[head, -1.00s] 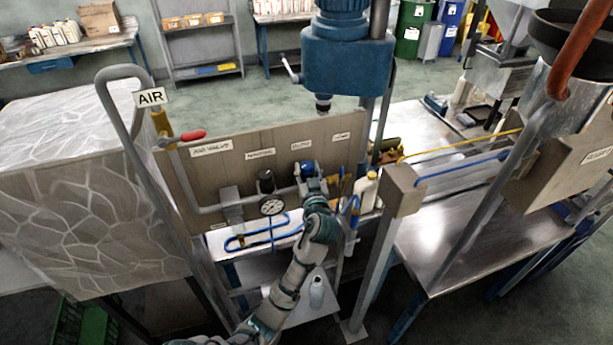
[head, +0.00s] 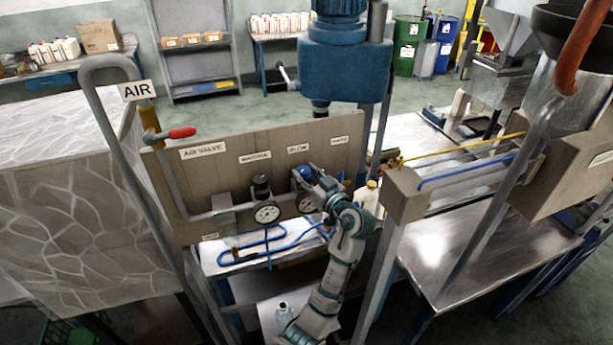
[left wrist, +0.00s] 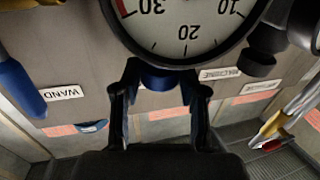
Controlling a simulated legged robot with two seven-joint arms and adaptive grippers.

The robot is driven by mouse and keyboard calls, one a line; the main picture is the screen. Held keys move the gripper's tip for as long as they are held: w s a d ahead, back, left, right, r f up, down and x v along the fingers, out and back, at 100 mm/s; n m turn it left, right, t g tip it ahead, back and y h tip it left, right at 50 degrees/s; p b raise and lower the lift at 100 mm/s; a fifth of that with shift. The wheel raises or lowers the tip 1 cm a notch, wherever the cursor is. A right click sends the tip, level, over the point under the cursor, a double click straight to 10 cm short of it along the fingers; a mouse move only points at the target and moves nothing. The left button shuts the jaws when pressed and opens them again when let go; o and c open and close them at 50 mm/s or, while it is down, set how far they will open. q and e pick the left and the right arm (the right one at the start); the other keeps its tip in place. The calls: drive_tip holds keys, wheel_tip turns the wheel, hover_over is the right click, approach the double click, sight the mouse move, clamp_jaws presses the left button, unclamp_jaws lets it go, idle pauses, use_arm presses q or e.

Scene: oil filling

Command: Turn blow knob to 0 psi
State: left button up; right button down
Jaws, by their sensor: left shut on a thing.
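The blue blow knob (head: 301,172) is on the grey panel, under the "BLOW" label (head: 298,148). My left gripper (head: 309,175) is at the knob, its arm coming up from below right. In the left wrist view, which is upside down, the two dark fingers of the gripper (left wrist: 163,92) stand on either side of the blue knob (left wrist: 162,80) and are shut on it. The blow gauge (head: 307,204) is below the knob and partly hidden by my arm. The gauge face (left wrist: 185,25) is large in the left wrist view; its needle is not visible. My right gripper is not in view.
Left of the blow knob are a black knob (head: 261,186) and its gauge (head: 267,213). A red-handled air valve (head: 181,132) is at the panel's left end. Blue hoses (head: 262,243) run below the panel. A metal table (head: 470,272) stands at the right.

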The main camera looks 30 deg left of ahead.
use_arm(q)
drive_tip(key=shift+f, duration=0.2)
drive_tip(key=o, duration=0.9)
drive_tip(key=shift+o, duration=1.3)
drive_tip(key=shift+w, duration=0.25)
drive_tip(key=shift+s+d+r, duration=0.1)
drive_tip(key=shift+s, duration=0.1)
drive_tip(key=v, duration=1.1)
drive_tip(key=shift+d, duration=0.4)
drive_tip(key=shift+a, duration=0.1)
